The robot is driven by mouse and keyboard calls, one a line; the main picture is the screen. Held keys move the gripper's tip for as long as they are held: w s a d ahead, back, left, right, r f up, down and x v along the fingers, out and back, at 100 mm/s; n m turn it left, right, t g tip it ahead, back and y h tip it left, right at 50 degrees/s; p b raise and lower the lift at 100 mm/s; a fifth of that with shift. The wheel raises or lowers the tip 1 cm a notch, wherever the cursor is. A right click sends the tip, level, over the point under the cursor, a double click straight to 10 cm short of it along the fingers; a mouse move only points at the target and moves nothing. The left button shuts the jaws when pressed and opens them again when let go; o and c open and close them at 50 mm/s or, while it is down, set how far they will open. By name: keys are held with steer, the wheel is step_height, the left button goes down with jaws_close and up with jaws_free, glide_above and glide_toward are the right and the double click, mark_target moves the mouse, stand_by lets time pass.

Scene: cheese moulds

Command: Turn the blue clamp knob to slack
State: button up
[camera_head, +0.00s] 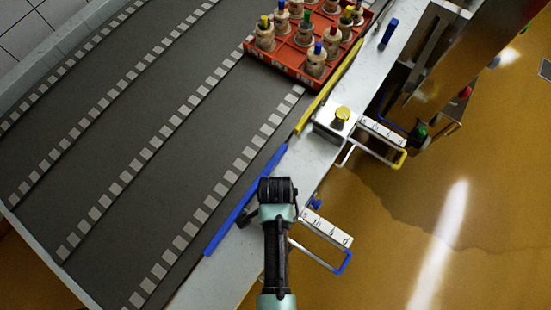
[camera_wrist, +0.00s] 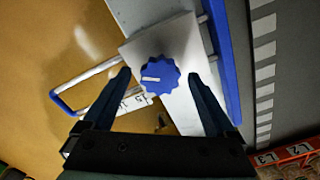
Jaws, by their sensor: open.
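The blue clamp knob (camera_wrist: 160,75) is lobed, with a white pointer line towards the left in the wrist view. It sits on a pale metal block (camera_wrist: 183,36). My gripper (camera_wrist: 159,77) is open, with one fingertip on each side of the knob and gaps visible on both sides. I cannot tell how far the tips are above it. In the head view my gripper (camera_head: 277,212) is over the near clamp and hides most of it; a bit of the blue knob (camera_head: 316,202) shows at its right. A numbered white scale (camera_head: 326,228) and blue-ended bracket (camera_head: 345,263) extend right.
A yellow clamp knob (camera_head: 342,115) with its own scale stands farther along the white rail. Blue (camera_head: 245,200) and yellow (camera_head: 328,88) bars lie along the conveyor edge. A red crate (camera_head: 287,66) holds several bottle-like items. The dark conveyor (camera_head: 130,130) is otherwise clear.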

steer(key=c, duration=1.4)
steer(key=shift+r+n, duration=0.1)
steer(key=shift+n, duration=0.2)
steer(key=shift+n+p, duration=0.7)
steer(key=shift+n, duration=0.2)
steer(key=n+p, duration=0.1)
steer(key=n, duration=0.2)
steer(key=shift+n, duration=0.3)
steer(key=n+p, duration=0.2)
steer(key=n, duration=0.4)
steer(key=n+p, duration=0.1)
steer(key=n, duration=0.5)
steer(key=shift+n, duration=0.4)
steer(key=n, duration=0.5)
steer(key=shift+p, duration=0.4)
